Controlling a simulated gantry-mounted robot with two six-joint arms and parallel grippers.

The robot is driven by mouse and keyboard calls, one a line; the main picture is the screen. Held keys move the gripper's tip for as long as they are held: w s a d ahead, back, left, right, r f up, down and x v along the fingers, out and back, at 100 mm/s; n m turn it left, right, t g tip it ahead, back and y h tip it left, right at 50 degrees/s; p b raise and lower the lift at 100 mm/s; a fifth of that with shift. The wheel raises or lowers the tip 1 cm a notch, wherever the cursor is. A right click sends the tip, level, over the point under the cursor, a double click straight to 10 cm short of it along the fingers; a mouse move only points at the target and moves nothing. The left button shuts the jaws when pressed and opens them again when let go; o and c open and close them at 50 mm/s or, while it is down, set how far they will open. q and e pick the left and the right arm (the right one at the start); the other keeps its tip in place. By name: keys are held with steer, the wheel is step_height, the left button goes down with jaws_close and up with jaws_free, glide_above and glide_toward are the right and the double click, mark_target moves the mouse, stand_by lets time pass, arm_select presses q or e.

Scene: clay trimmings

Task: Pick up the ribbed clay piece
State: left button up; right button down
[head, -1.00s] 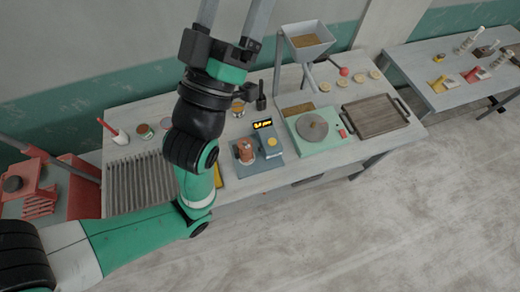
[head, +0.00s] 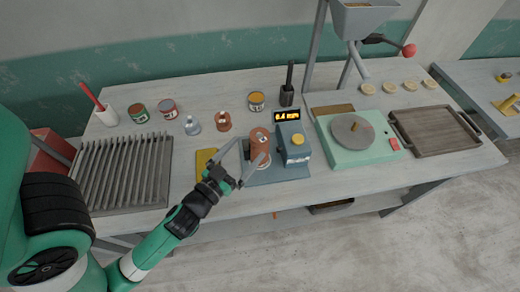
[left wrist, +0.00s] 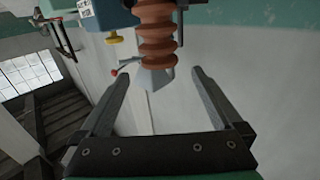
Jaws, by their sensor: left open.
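The ribbed clay piece (head: 260,142) is reddish brown and stands upright on the blue-grey stand beside a small display box. In the left wrist view the ribbed piece (left wrist: 156,30) shows at the top, in line with the gap between the fingers and seemingly just beyond their tips. My left gripper (head: 250,150) is open and empty, pointing at the piece from the front left. My right gripper is out of view.
The display box (head: 293,142) with a yellow knob stands right beside the piece. A green turntable (head: 350,133) and wooden tray (head: 437,132) are at right.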

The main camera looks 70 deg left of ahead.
mark_target(255, 140)
arm_select(q)
steer(key=x, duration=0.2)
steer(key=p+x, duration=0.1)
steer(key=x, duration=0.2)
steer(key=shift+r, duration=0.25)
steer(key=shift+w+f, duration=0.1)
steer(key=shift+f, duration=0.05)
steer(key=p+x, duration=0.1)
steer(key=x, duration=0.4)
steer(key=shift+w+a+f, duration=0.1)
steer(key=shift+w+a, duration=0.05)
steer(key=shift+f, duration=0.1)
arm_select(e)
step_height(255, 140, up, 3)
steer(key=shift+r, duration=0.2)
arm_select(q)
jaws_close()
